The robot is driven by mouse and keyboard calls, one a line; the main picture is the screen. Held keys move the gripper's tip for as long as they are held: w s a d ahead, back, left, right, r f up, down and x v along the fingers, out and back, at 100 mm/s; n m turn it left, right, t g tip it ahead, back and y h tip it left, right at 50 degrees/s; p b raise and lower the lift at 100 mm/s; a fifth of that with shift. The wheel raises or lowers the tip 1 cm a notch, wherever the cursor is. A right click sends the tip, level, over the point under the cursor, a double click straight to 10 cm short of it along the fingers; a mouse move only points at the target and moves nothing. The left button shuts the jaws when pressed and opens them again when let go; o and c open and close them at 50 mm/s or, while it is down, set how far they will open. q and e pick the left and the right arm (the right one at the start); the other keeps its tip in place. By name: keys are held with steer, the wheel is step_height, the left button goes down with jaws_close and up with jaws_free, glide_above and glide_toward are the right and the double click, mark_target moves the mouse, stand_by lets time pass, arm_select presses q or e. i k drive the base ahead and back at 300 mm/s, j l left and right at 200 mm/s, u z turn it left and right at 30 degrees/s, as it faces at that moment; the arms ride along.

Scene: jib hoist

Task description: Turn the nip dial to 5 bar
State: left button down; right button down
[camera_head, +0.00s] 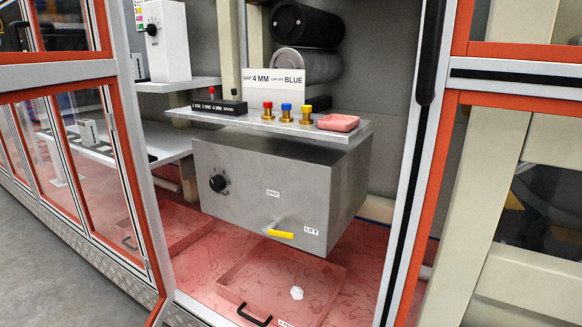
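A black round dial (218,183) with a pale pointer mark sits on the left part of the front of a grey metal box. Small scale marks surround it, too small to read. A second black dial (152,30) is on a white box (172,48) at the upper left. No readable label tells which one is the nip dial. A yellow lever (281,234) is low on the front of the grey box (290,185), between labels that seem to read "SHUT" and "LIFT". Neither of my grippers is in view.
A sign (274,78) reads "4 MM" and "BLUE". Orange-edged frames flank the opening.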

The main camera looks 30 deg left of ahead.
mark_target(217, 183)
steer(key=u, duration=1.3)
steer(key=l+u, duration=0.55)
